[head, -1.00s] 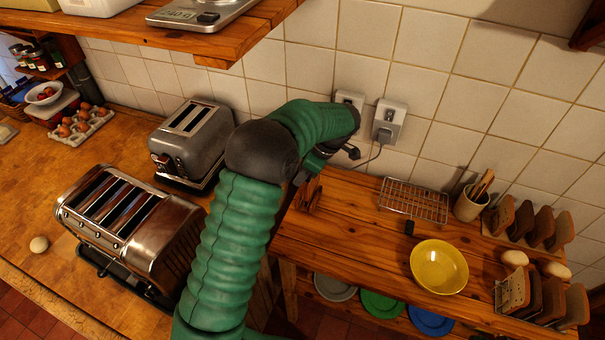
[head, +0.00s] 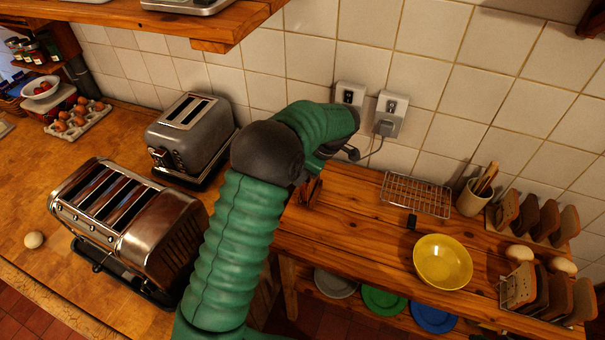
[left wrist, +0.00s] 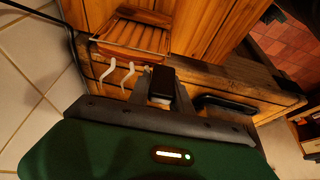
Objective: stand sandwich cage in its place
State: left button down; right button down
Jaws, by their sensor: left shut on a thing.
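My left gripper (head: 318,170) is at the left end of the pine shelf, close to the tiled wall, and my arm partly hides it. In the left wrist view my left gripper (left wrist: 160,90) is shut on a black grip. The sandwich cage (left wrist: 138,38) shows just beyond it, a slatted wire frame with brown in it and two pale curved wires at its near side. In the head view only a small brown part of the cage (head: 312,192) shows below the gripper. I cannot tell whether the cage touches the wood. My right gripper is not in view.
A wire rack (head: 415,194) lies on the shelf (head: 350,225), with a small black piece in front. A four-slot toaster (head: 130,215) and grey toaster (head: 190,138) stand left.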

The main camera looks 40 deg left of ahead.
pick_arm(q)
jog(key=c, duration=1.1)
grip_release()
jog(key=o, duration=0.5)
jog(key=shift+r, duration=0.1)
notch_tip(320, 180, up, 8)
jog(key=p, duration=0.5)
